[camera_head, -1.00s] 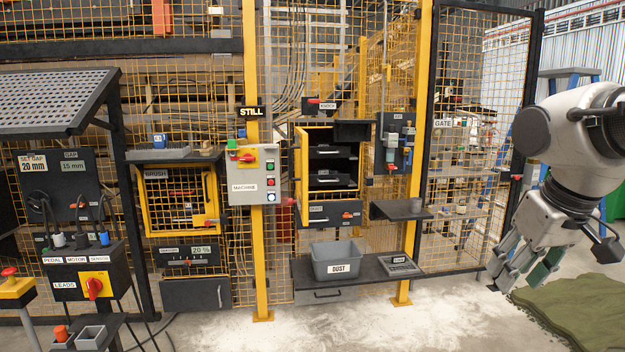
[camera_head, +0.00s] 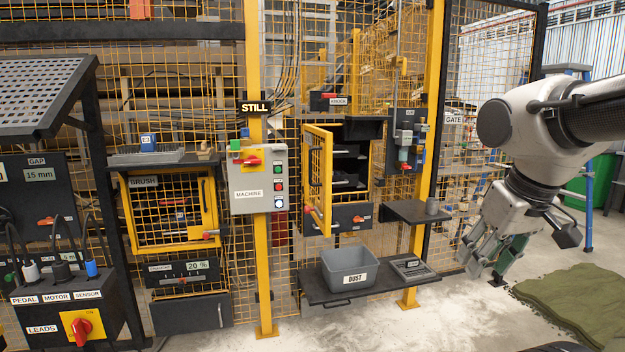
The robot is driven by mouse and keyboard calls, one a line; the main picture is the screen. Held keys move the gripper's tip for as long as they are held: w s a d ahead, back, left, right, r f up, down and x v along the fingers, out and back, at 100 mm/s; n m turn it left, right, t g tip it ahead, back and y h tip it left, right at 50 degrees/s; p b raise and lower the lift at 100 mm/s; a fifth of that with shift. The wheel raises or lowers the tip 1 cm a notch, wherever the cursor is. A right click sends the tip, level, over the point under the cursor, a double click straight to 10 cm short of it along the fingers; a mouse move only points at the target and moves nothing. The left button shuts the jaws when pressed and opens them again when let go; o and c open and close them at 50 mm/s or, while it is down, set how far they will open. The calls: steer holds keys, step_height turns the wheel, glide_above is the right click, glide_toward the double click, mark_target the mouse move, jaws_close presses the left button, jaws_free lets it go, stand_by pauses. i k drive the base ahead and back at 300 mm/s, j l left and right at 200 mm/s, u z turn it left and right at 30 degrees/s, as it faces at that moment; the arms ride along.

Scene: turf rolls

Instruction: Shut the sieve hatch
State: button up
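The hatch (camera_head: 318,182) is a yellow-framed mesh door with a dark handle, hinged at the left of a black cabinet (camera_head: 349,165) with shelf-like trays inside. It stands open, swung out toward me. I read no sieve label on it. My gripper (camera_head: 488,262) hangs at the right, pointing down and left, well apart from the hatch. Its fingers look spread, with a green part at the right finger. I see nothing clearly held.
A grey dust bin (camera_head: 348,268) stands on a low black shelf (camera_head: 312,287) below the cabinet. A side shelf (camera_head: 415,212) and a yellow post (camera_head: 429,130) lie between gripper and hatch. The brush door (camera_head: 172,210) is shut.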

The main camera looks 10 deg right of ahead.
mark_target(324, 204)
steer(key=k+j+z, duration=0.1)
steer(key=j+z, duration=0.25)
steer(key=j, duration=0.8)
steer(key=i+u, duration=0.2)
steer(key=i, duration=0.3)
steer(key=i+l+u, duration=0.1)
steer(key=i+u, duration=0.15)
steer(key=i, duration=0.3)
